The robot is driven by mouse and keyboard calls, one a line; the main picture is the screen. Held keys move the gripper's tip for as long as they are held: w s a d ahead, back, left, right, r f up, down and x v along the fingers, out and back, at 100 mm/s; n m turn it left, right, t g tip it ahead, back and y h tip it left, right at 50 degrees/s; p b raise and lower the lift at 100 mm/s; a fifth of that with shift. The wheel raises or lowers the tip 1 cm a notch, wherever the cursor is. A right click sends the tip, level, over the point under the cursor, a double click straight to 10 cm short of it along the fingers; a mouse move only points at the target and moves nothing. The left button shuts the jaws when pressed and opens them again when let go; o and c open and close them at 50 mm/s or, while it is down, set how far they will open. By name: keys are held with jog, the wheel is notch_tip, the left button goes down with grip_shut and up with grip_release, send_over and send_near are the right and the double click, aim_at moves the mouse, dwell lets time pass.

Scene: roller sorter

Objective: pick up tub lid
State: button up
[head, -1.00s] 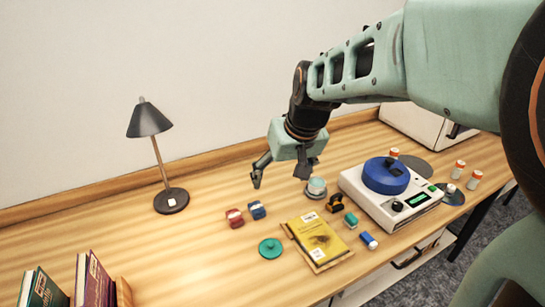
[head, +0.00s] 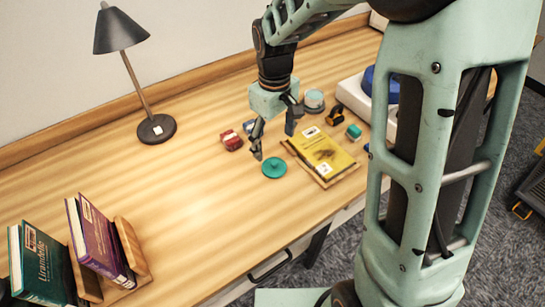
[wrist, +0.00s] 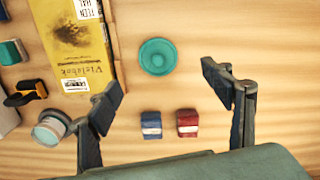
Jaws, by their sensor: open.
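The tub lid (head: 274,168) is a round teal disc with a small knob, lying flat on the wooden desk beside the yellow book. It also shows in the wrist view (wrist: 157,57), ahead of the fingertips and roughly between their lines. My gripper (head: 275,145) is open and empty above the desk, just behind the lid in the head view. In the wrist view my gripper (wrist: 163,82) has its two fingers wide apart, with nothing between them.
The yellow book (head: 322,153) lies on a board right of the lid. A red block (head: 231,140) and a blue block (wrist: 151,125) sit nearby. A round tub (head: 314,100) stands farther back. A lamp (head: 157,128) and bookend books (head: 100,240) are left. Desk left of the lid is clear.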

aim_at(274, 162)
jog(key=f, duration=0.9)
jog(key=shift+w+d+f+p, duration=0.1)
jog(key=shift+w+f+p, duration=0.1)
jog(key=shift+p, duration=0.1)
jog(key=shift+c, duration=0.4)
jog(key=c, duration=0.8)
